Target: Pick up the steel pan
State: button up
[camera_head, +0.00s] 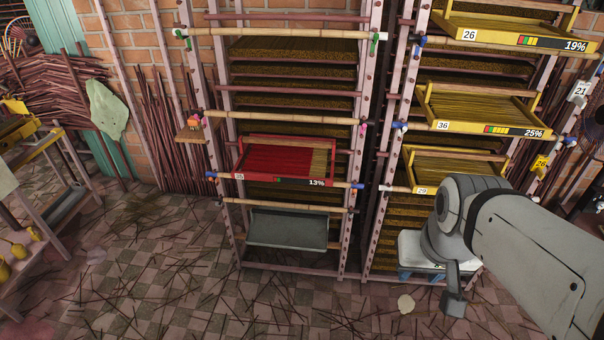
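A grey metal pan (287,231), which looks like the steel pan, sits low in the left rack, below a red tray. Its broad side faces me and seems tilted; a bamboo pole crosses just above its top edge. My arm enters from the right. My gripper (454,302) appears as a small grey block under the wrist, in front of the right rack, well to the right of the pan and not touching it. Its fingers cannot be made out, and I see nothing held in it.
The red tray (329,183) marked 13% is above the pan. Yellow trays (489,128) fill the right rack. A white container (409,243) stands partly behind my arm. Tiled floor (170,265) with scattered sticks is open in front; a bench (45,205) stands left.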

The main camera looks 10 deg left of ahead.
aim_at(274, 226)
jog(key=z, duration=1.8)
jog(key=k, duration=1.2)
jog(key=u, duration=1.3)
jog(key=i, duration=1.25)
